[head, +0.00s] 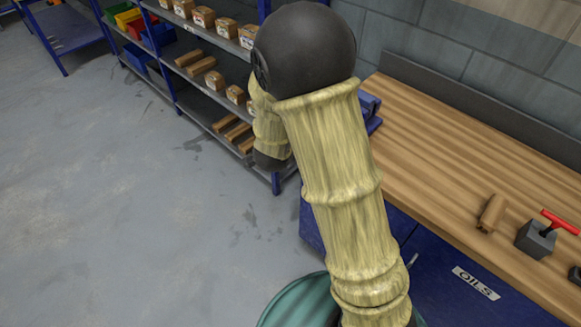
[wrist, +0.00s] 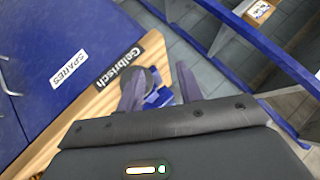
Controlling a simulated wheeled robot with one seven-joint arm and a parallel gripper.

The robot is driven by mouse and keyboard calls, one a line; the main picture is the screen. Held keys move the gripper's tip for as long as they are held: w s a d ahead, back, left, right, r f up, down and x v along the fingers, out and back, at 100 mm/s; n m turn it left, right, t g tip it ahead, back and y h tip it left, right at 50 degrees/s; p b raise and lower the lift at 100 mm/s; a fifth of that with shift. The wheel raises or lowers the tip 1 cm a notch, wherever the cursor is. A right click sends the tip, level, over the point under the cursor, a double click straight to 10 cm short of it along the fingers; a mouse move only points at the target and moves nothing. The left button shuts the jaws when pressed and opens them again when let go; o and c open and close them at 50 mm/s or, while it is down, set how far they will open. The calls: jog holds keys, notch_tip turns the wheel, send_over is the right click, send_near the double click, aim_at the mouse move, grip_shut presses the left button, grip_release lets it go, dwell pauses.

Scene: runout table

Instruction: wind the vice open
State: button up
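The blue vice (head: 370,108) is at the far left end of the wooden bench in the head view, mostly hidden behind my arm. In the wrist view a blue part of the vice (wrist: 158,98) and a dark round part (wrist: 150,78) show at the bench end, between my fingers in the picture. My gripper (wrist: 159,70) is open, with one finger left and one right of these parts. I cannot tell whether either finger touches the vice. The vice's handle and jaws cannot be made out. My gripper is hidden in the head view.
The wooden bench (head: 440,150) carries a wooden piece (head: 492,213) and a dark block with a red handle (head: 538,238). A blue-framed shelf (head: 205,85) with boxes stands beyond my arm. A green round container (head: 300,302) is at the bottom. Floor at left is clear.

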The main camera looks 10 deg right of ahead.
jog(key=f+m+h+b, duration=0.1)
jog(key=m+h, duration=0.2)
jog(key=s+f+m+h+b, duration=0.1)
jog(key=f+m+h, duration=0.1)
jog(key=m+h, duration=0.1)
jog(key=s+f+m+t+h+b, duration=0.1)
jog(key=f+m+h+b, duration=0.1)
jog(key=h, duration=0.3)
jog(key=shift+s+d+f+m, duration=0.1)
jog(key=shift+s+d+m, duration=0.15)
jog(key=shift+m, duration=0.65)
jog(key=x, duration=0.9)
jog(key=shift+b, duration=0.4)
